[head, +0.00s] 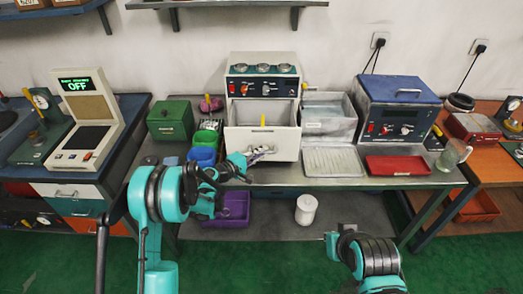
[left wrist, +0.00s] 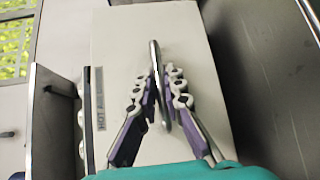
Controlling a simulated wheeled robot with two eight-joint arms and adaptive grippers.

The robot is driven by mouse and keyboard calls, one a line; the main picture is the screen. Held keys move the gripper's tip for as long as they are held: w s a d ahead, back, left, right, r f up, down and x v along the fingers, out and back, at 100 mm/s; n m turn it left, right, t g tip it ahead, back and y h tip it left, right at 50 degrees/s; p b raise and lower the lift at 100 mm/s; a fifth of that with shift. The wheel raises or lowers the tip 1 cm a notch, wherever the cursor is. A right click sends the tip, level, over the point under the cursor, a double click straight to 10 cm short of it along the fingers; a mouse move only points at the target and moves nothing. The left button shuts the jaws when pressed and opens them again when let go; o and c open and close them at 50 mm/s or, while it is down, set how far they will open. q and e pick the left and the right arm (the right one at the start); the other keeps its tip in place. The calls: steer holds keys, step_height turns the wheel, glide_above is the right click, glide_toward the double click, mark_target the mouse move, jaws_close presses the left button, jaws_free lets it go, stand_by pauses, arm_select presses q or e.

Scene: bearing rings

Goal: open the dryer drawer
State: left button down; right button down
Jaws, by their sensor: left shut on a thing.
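The dryer (head: 262,70) is a white cabinet with a dark control panel in the middle of the bench. Its white drawer (head: 240,143) stands pulled out toward me, with its open top and inside showing. My left gripper (head: 262,153) is at the drawer front, shut on the drawer handle. In the left wrist view, the metal bar handle (left wrist: 156,55) runs between the two fingers of the left gripper (left wrist: 163,85), in front of the white drawer front (left wrist: 120,45). My right gripper (head: 327,238) is low in front of the bench, small and partly hidden; its jaw state is unclear.
A grey metal bin (head: 328,118) and a ribbed tray (head: 333,161) stand right of the drawer, with a red tray (head: 397,166) farther right. Blue and green bins (head: 203,147) stand close on the left. A white canister (head: 306,209) is on the lower shelf.

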arm_select(q)
steer(key=shift+s, duration=0.15)
steer(key=c, duration=1.6)
jaws_free()
steer(key=shift+a, duration=0.1)
steer(key=v, duration=1.2)
